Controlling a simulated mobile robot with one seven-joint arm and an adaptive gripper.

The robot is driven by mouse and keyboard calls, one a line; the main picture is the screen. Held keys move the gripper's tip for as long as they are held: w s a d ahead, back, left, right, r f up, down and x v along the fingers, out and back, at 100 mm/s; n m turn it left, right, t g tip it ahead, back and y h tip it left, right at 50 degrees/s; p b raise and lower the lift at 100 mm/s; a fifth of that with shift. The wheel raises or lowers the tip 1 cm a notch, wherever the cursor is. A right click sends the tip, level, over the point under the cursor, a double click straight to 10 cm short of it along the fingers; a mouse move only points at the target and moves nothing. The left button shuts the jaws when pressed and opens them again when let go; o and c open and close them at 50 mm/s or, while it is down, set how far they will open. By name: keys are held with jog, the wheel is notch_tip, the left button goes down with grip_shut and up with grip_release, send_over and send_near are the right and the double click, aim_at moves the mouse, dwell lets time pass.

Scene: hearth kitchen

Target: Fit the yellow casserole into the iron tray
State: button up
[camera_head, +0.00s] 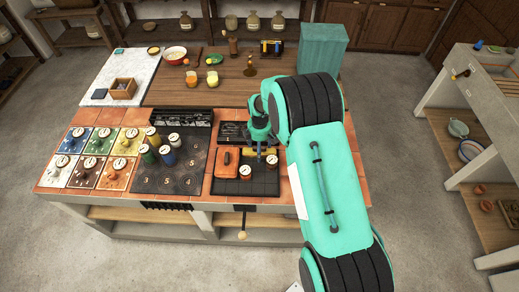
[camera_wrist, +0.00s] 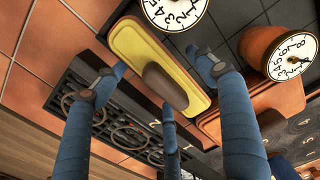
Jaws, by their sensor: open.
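The yellow casserole (camera_wrist: 138,52) is a long rounded block with a dark brown handle on top. In the wrist view it lies at the back edge of the iron tray (camera_head: 232,187), partly overlapping it in the picture; I cannot tell whether it is fully seated. In the head view only a little yellow (camera_head: 249,153) shows below my gripper (camera_head: 262,148). In the wrist view the fingers of my gripper (camera_wrist: 158,76) are spread around the casserole, apart from its handle. The gripper is open and holds nothing.
In the tray, an orange casserole (camera_head: 227,162) sits at the left, with dial-topped pots (camera_head: 245,172) beside and in front. A dark rack with rings (camera_wrist: 125,125) stands behind the tray. Dial-topped jars (camera_head: 167,155) stand on the dark panel to the left.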

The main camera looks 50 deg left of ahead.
jog(key=shift+r, duration=0.15)
notch_tip(320, 180, up, 12)
dwell(0.6)
dwell(0.6)
jog(key=shift+w, duration=0.1)
